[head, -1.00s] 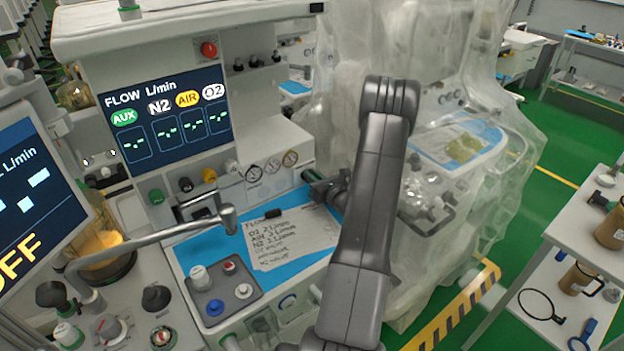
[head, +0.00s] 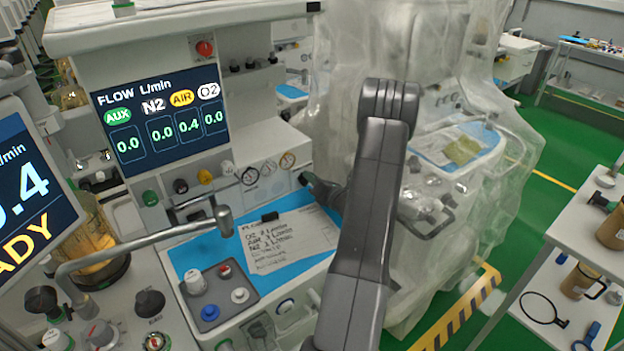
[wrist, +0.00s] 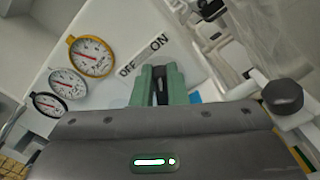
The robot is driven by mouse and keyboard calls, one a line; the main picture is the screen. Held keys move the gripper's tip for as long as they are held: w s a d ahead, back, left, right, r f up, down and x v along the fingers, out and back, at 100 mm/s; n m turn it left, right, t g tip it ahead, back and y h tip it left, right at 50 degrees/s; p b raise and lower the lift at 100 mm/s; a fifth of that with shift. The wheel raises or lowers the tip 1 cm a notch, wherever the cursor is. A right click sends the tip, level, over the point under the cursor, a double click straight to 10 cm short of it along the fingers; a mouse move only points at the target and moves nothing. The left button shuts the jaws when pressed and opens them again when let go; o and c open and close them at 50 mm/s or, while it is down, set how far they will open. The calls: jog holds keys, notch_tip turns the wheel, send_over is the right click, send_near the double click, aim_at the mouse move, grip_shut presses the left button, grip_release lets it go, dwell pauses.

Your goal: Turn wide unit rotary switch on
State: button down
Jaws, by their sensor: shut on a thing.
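The wide unit (head: 95,35) stands at left centre in the head view. Its flow display (head: 160,119) is lit and shows 0.0, 0.0, 0.4 and 0.0. My gripper (head: 308,181) reaches its side panel, right of the gauges; the switch is hidden there. In the wrist view, the green fingers of my gripper (wrist: 158,84) are shut on the dark rotary switch (wrist: 161,92), mostly hidden between them. The OFF and ON label (wrist: 145,55) lies just beyond the fingertips. The switch's exact angle cannot be told.
Three round gauges (wrist: 68,82) sit left of the fingers in the wrist view. A bent metal arm (head: 140,245) crosses in front of the unit. A plastic-draped machine (head: 470,120) stands at right, and a side table (head: 570,215) is at far right.

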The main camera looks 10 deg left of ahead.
jog(key=c, duration=1.4)
grip_release()
jog(key=shift+c, duration=0.2)
jog(key=b+v, duration=0.2)
jog(key=v, duration=1.2)
jog(key=shift+b, duration=0.4)
jog(key=shift+w+a, duration=0.1)
jog(key=shift+w, duration=0.05)
jog(key=p+x, duration=0.3)
jog(key=x, duration=1)
jog(key=shift+w+a, duration=0.2)
jog(key=shift+a, duration=0.1)
jog(key=shift+s+d, duration=0.1)
jog(key=shift+d, duration=0.05)
